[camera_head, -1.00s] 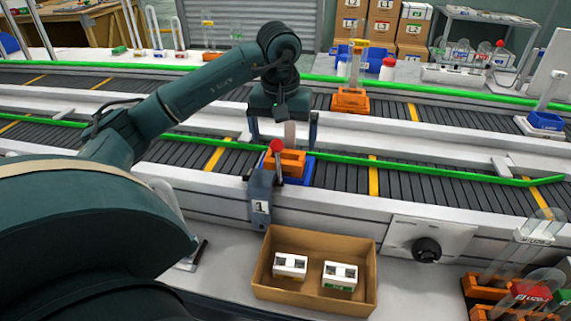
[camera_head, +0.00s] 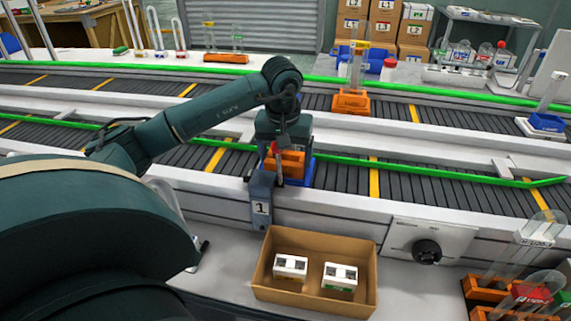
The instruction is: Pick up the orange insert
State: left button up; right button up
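The orange insert (camera_head: 292,165) sits in a blue carrier (camera_head: 309,174) on the near conveyor, behind the grey post marked 1. My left gripper (camera_head: 286,155) is down right over the insert, its hand reaching the insert's top. Its fingers are hardly visible against the carrier and post, so I cannot tell whether they touch or grip the insert. My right gripper is out of view.
A green rail (camera_head: 400,168) runs along the conveyor. A cardboard box (camera_head: 268,284) with two white items is nearer. Another orange piece (camera_head: 351,102) stands on the far conveyor.

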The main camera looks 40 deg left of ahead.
pick_arm(q)
jog(key=c, duration=0.6)
jog(key=shift+r, duration=0.15)
